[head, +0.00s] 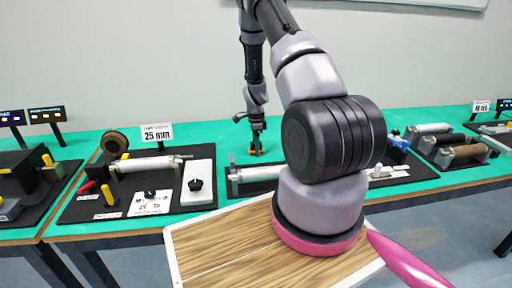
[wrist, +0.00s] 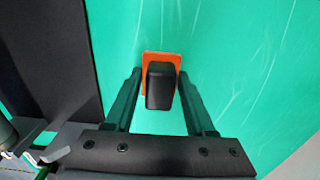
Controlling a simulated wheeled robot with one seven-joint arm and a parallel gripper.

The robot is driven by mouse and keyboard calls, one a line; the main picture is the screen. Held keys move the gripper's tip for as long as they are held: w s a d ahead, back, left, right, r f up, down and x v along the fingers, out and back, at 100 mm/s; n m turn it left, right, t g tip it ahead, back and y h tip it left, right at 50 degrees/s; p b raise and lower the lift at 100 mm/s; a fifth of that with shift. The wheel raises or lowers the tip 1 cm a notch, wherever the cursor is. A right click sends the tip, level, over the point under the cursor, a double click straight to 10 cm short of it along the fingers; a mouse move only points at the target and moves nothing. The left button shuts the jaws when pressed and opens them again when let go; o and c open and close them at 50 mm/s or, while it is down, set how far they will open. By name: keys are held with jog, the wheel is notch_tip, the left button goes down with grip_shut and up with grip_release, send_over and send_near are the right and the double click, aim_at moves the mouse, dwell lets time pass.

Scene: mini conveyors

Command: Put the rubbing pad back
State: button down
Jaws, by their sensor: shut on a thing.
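The rubbing pad (wrist: 161,58) has an orange base and a black block-shaped handle (wrist: 161,86). In the wrist view it sits between the two dark fingers of my gripper (wrist: 160,80), which is shut on it. In the head view my gripper (head: 257,143) is at the far side of the green table (head: 224,139), with a bit of orange at its tips. The pad is over bare green surface beside the edge of a black board (wrist: 57,60). I cannot tell whether the pad touches the table.
A board with a roller, knobs and a "25 mm" sign (head: 157,132) stands left of my gripper. Another roller (head: 255,173) lies just in front of it. A brown round roll (head: 114,143) stands at the back left. More conveyor boards are at the right (head: 458,152).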

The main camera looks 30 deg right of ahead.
jog(key=shift+f, duration=0.25)
